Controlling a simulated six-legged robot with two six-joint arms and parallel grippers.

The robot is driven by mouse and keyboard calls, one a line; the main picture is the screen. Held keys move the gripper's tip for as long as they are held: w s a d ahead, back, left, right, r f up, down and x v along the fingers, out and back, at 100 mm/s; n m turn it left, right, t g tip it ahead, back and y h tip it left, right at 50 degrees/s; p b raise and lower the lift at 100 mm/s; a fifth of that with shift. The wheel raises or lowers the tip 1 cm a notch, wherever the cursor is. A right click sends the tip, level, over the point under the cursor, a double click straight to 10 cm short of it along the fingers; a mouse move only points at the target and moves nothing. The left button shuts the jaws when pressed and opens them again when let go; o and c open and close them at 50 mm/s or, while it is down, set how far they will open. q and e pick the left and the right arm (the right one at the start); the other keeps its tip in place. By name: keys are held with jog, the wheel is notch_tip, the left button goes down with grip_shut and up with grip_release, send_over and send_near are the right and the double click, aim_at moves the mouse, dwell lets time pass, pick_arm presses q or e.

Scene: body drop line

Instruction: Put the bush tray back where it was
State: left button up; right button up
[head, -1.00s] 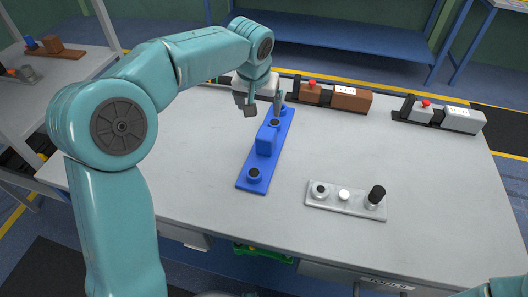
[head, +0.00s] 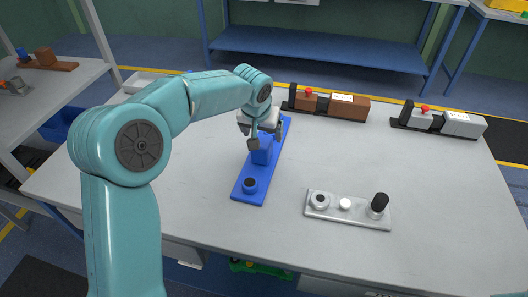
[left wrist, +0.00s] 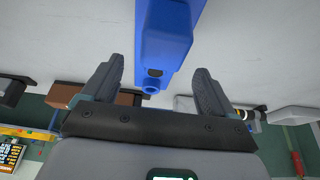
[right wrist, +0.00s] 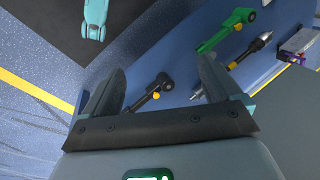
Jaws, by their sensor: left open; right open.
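A long blue tray (head: 276,155), which I take to be the bush tray, lies on the grey table with a raised blue block (head: 262,152) in its middle. A dark-topped round bush (head: 250,184) stands at its near end. My left gripper (head: 264,138) is open just above the block and hides the tray's far half in part. In the left wrist view the block (left wrist: 166,35) shows ahead of the open fingers, with nothing clearly held. My right gripper (right wrist: 160,78) is open and empty over the floor side, seen only in its own wrist view.
A grey plate (head: 334,213) with a ring, a white knob and a black-topped post lies to the right. Brown (head: 348,107) and grey (head: 462,124) box units stand at the back. Tools (right wrist: 225,30) show below the right gripper.

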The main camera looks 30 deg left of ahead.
aim_at(264, 137)
pick_arm(q)
jog(key=x, duration=0.5)
jog(key=shift+a, duration=0.1)
grip_shut()
